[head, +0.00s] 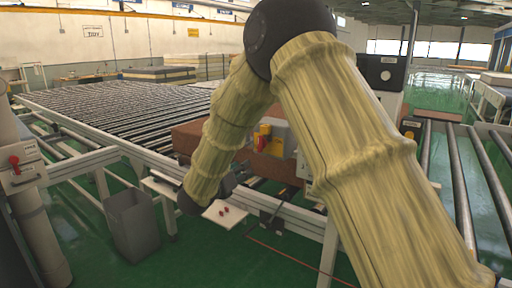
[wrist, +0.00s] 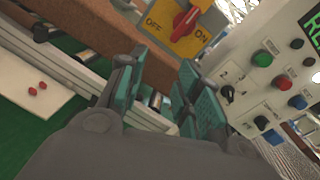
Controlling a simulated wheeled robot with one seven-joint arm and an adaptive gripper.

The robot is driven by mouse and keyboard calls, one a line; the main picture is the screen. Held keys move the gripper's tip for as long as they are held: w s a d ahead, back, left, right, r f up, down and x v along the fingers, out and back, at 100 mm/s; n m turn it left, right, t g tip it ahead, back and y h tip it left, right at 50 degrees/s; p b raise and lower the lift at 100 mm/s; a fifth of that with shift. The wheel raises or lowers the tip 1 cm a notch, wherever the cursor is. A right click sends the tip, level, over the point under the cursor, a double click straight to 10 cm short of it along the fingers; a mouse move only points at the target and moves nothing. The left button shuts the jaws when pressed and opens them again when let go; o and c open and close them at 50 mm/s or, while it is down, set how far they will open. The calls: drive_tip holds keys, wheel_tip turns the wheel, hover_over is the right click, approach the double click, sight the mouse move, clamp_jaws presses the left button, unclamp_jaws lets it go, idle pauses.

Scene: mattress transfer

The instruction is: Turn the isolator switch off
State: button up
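The isolator switch is a red rotary handle (wrist: 185,22) on a yellow plate marked OFF and ON, on a grey box at the top of the wrist view. The handle lies at a slant between the labels; I cannot tell which one it points to. In the head view the yellow and red switch (head: 262,139) shows just right of my forearm. My gripper (wrist: 157,70) is open, its two teal fingers apart and nothing between them. The switch lies beyond the fingertips, apart from them. In the head view my gripper is mostly hidden behind my wrist.
A white control panel (wrist: 290,75) with green, red, blue and black controls stands right of the fingers. A brown mattress-like block (head: 190,139) lies by the roller conveyor (head: 120,110). A grey bin (head: 132,225) stands on the floor. Another red switch (head: 14,162) is at far left.

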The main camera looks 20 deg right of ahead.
sight(258, 141)
wheel_tip(258, 141, up, 7)
drive_tip(key=m+g+h, duration=0.1)
drive_tip(key=m+h, duration=0.1)
drive_tip(key=m, duration=0.3)
drive_tip(key=p+x, duration=0.1)
drive_tip(key=x, duration=0.5)
drive_tip(key=p+x, duration=0.1)
drive_tip(key=x, duration=0.3)
drive_tip(key=shift+w+a+f+p, duration=0.15)
drive_tip(key=shift+w+f+p, duration=0.1)
drive_tip(key=shift+p, duration=0.05)
clamp_jaws()
